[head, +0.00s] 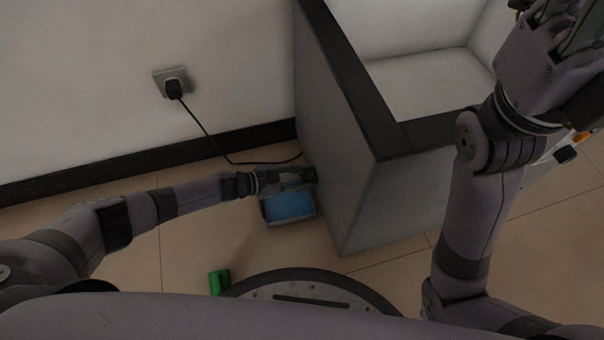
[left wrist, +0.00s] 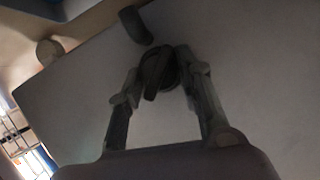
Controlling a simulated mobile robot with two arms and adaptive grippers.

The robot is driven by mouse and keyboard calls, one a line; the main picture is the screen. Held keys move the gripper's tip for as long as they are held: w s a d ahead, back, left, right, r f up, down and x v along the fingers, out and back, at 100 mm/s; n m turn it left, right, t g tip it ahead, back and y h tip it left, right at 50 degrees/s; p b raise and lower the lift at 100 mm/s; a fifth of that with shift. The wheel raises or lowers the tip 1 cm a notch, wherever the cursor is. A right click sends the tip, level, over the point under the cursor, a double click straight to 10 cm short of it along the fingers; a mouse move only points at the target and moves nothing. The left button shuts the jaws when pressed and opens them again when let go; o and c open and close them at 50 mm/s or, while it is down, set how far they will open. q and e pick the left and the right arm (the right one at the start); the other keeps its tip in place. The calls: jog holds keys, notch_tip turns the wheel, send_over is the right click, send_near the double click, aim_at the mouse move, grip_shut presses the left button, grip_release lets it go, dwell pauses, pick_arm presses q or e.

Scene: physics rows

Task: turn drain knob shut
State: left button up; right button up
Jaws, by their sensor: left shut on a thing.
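A dark drain knob (left wrist: 157,74) sits on the pale side wall of a box-like basin (head: 345,150). My left gripper (head: 298,178) reaches low to that wall, above a tray. In the left wrist view its two fingertips (left wrist: 168,72) are closed on the knob, one on each side. The knob's raised grip stands close to upright in that view, slightly tilted. The fingers partly hide its edges. My right gripper (head: 570,30) is held high at the upper right, away from the knob, and its jaws are hard to make out.
A tray with blue inside (head: 288,207) stands on the floor under my left gripper. A green block (head: 219,281) lies nearer to me. A black cord runs from a wall socket (head: 172,82) to the basin. A dark spout-like part (left wrist: 136,26) juts out near the knob.

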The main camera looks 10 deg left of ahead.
pick_arm(q)
jog(key=shift+n, duration=0.3)
dwell(0.4)
jog(key=o, duration=1.2)
jog(key=shift+c, duration=0.2)
jog(key=shift+a, duration=0.1)
jog(key=v, duration=1.2)
jog(key=shift+w, duration=0.15)
